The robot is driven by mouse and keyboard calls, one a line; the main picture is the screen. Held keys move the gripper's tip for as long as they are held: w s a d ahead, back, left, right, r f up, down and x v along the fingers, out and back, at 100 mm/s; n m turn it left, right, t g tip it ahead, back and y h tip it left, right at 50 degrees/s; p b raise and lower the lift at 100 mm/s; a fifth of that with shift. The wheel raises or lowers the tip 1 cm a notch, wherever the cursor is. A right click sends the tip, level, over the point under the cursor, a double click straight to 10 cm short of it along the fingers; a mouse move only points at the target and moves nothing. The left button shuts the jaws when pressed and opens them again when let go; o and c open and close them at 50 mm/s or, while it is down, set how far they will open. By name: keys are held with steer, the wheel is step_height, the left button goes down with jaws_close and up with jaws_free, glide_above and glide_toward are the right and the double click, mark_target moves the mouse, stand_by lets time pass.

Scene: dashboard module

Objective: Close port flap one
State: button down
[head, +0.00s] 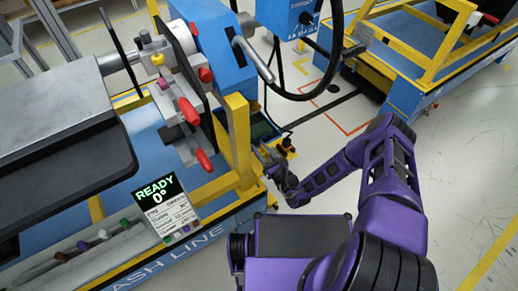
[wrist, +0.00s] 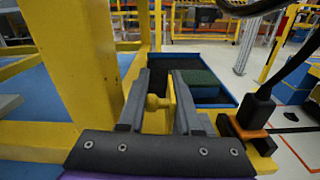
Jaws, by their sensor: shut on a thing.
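My gripper (wrist: 163,82) has its two grey fingers on either side of a small yellow knob (wrist: 156,103) and an upright yellow plate (wrist: 172,100), and it is shut on the knob. I cannot tell for sure whether this yellow piece is port flap one, or how far it is swung. In the head view my gripper (head: 267,153) is low beside the yellow frame post (head: 240,140), and the fingers and what they hold are too small to make out.
A blue tray (wrist: 215,68) with a green inside lies just beyond the fingers. A black plug (wrist: 258,107) with a cable stands on an orange base to the right. A yellow post (wrist: 80,60) rises close on the left.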

steer(key=m, duration=0.2)
steer(key=w+d+m+b, duration=0.1)
steer(key=m, duration=0.1)
steer(key=d+m+b, duration=0.1)
steer(key=m, duration=0.1)
steer(key=shift+w+d+f, duration=0.1)
steer(key=shift+w+f, duration=0.1)
steer(key=shift+f, duration=0.05)
steer(key=m, duration=0.1)
steer(key=m+b, duration=0.1)
steer(key=d+f+m+b, duration=0.1)
steer(key=m, duration=0.1)
steer(key=shift+w+d, duration=0.1)
steer(key=shift+w, duration=0.3)
steer(key=shift+w+d+f+m+b, duration=0.15)
steer(key=shift+m+b, duration=0.1)
steer(key=shift+m, duration=0.35)
steer(key=shift+w+d+f+m+b, duration=0.1)
steer(key=shift+m+b, duration=0.15)
steer(key=shift+m, duration=0.35)
steer(key=c, duration=0.7)
jaws_free()
steer(key=shift+d, duration=0.1)
steer(key=shift+r, duration=0.1)
